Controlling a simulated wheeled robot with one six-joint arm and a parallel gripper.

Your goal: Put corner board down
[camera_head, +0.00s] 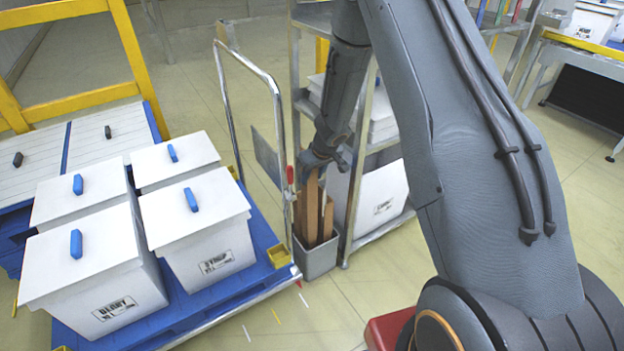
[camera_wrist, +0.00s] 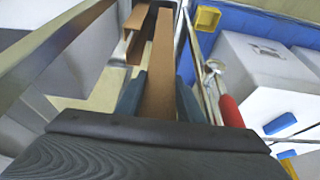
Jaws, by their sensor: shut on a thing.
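Several brown corner boards (camera_head: 327,222) stand upright in a grey bin (camera_head: 318,262) between the cart and the metal rack. My gripper (camera_head: 318,162) is above the bin, pointing down, and is shut on the top of one corner board (camera_head: 311,195). In the wrist view the held corner board (camera_wrist: 159,70) runs away between the two blue fingers (camera_wrist: 160,98). Another corner board (camera_wrist: 93,50) shows to its left. The lower end of the held board is hidden among the others, so I cannot tell whether it touches the bin floor.
A blue cart (camera_head: 262,232) with white lidded boxes (camera_head: 195,225) stands left of the bin, its metal handle (camera_head: 277,110) close to my gripper. A metal rack (camera_head: 352,190) with white boxes stands on the right.

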